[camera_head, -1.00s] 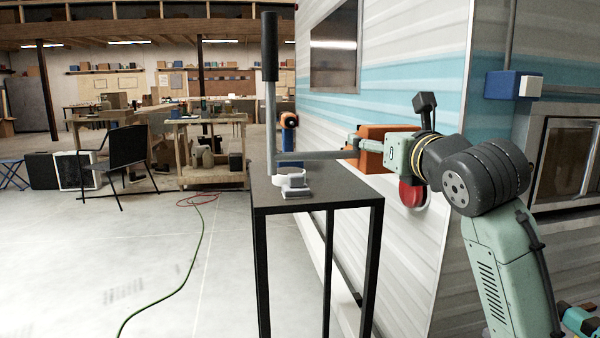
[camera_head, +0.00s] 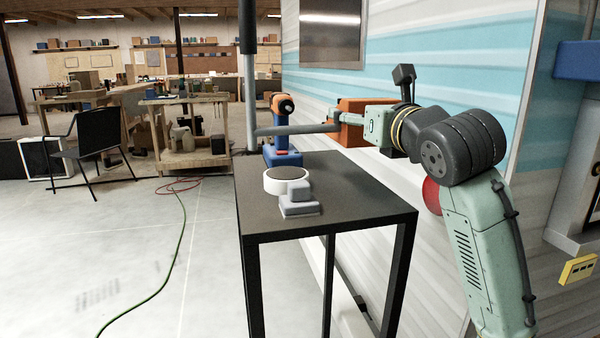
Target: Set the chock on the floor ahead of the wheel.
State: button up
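An orange block, taken to be the chock (camera_head: 352,107), is at my gripper (camera_head: 347,118), in front of the camper's side. The gripper's pale green fingers lie across it and appear closed on it. They cover part of its near face, so the exact grip is hard to see. The chock is in the air, above the level of the black table top. No wheel shows in this view. The pale concrete floor (camera_head: 130,265) is open at the left.
A black table (camera_head: 350,205) stands close below, holding a white roll (camera_head: 285,178), a grey block (camera_head: 299,200) and a drill (camera_head: 285,140). A grey upright post (camera_head: 249,95) with a side bar stands left of the gripper. A green hose (camera_head: 175,250) crosses the floor.

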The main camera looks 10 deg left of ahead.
jog(key=shift+w+r, duration=0.15)
jog(key=shift+w+a+f, duration=0.1)
jog(key=shift+f, duration=0.15)
send_over(357, 191)
jog(key=shift+f, duration=4.7)
jog(key=shift+f, duration=0.1)
jog(key=o, duration=1.6)
jog(key=shift+w+f, duration=0.1)
jog(key=shift+c, duration=0.2)
jog(key=o, duration=0.3)
